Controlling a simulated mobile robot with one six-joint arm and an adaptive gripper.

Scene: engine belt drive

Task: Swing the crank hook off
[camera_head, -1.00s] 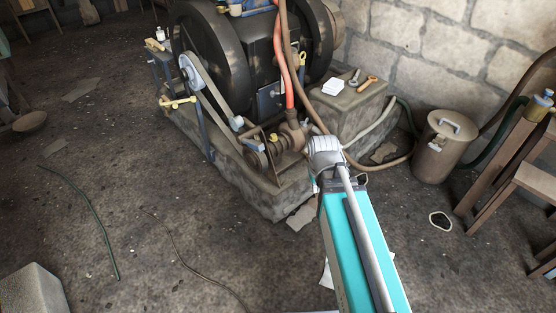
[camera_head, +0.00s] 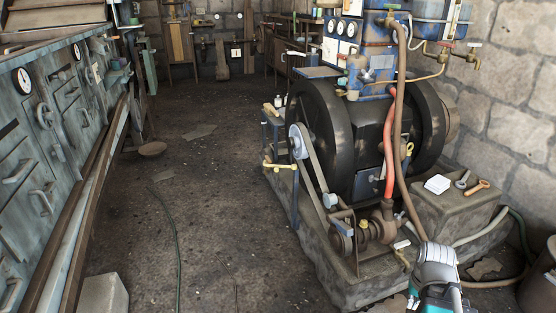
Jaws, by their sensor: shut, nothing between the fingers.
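A yellow crank-like handle (camera_head: 280,166) sticks out at the left side of the engine (camera_head: 368,150), beside a small stand. I cannot tell a hook on it at this size. The belt (camera_head: 312,170) runs from the upper pulley (camera_head: 298,141) down to the small lower drive (camera_head: 362,236). The grey end of my arm shows at the bottom right, in front of the engine's plinth. My gripper's fingers cannot be made out; they are hidden or out of frame.
A stone block (camera_head: 450,215) right of the engine carries white paper and tools. Hoses run along the wall side. A cabinet bank (camera_head: 50,140) lines the left. The floor (camera_head: 205,215) between cabinets and engine is mostly clear, with a thin hose lying on it.

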